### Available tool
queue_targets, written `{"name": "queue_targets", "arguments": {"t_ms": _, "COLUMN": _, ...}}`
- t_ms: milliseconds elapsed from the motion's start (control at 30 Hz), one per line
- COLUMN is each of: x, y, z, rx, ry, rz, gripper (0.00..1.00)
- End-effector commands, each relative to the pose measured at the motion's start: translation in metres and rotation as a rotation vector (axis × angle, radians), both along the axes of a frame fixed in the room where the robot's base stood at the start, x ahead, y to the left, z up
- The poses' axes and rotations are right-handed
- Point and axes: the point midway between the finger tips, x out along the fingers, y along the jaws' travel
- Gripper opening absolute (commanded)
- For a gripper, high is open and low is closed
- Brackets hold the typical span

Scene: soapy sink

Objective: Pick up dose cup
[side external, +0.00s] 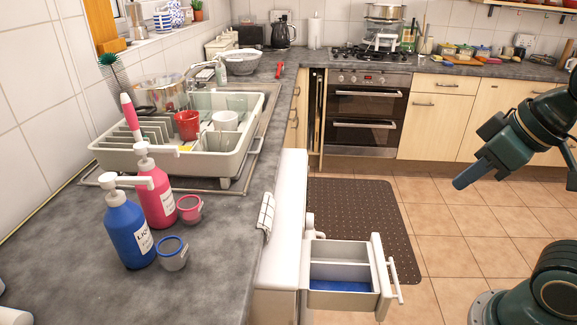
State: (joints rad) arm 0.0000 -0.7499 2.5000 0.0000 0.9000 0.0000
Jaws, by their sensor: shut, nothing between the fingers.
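Two small dose cups stand on the grey counter. One is a translucent cup with a blue rim (172,254), beside the blue pump bottle (127,232). The other is a pinkish-red cup (189,210), beside the pink pump bottle (156,195). Both cups look upright. My gripper (462,183) is at the right, over the tiled floor in the picture, pointing down and left. Its fingers are shut and empty. It is well away from both cups.
A dish rack (100,150) with a red mug (187,125) and white mug (225,120) stands behind the bottles. A white appliance's drawer (342,298) is pulled out beside the counter (215,245). The space between my gripper and the counter looks clear.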

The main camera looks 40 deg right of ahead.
Motion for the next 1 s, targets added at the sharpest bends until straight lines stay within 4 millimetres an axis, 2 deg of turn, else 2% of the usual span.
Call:
{"name": "queue_targets", "arguments": {"t_ms": 233, "x": 0.0, "y": 0.0, "z": 0.0, "rx": 0.0, "ry": 0.0, "rz": 0.0, "gripper": 0.0}}
{"name": "queue_targets", "arguments": {"t_ms": 500, "x": 0.0, "y": 0.0, "z": 0.0, "rx": 0.0, "ry": 0.0, "rz": 0.0, "gripper": 0.53}}
{"name": "queue_targets", "arguments": {"t_ms": 600, "x": 0.0, "y": 0.0, "z": 0.0, "rx": 0.0, "ry": 0.0, "rz": 0.0, "gripper": 0.7}}
{"name": "queue_targets", "arguments": {"t_ms": 1000, "x": 0.0053, "y": 0.0008, "z": 0.0005, "rx": 0.001, "ry": -0.006, "rz": 0.003, "gripper": 0.7}}
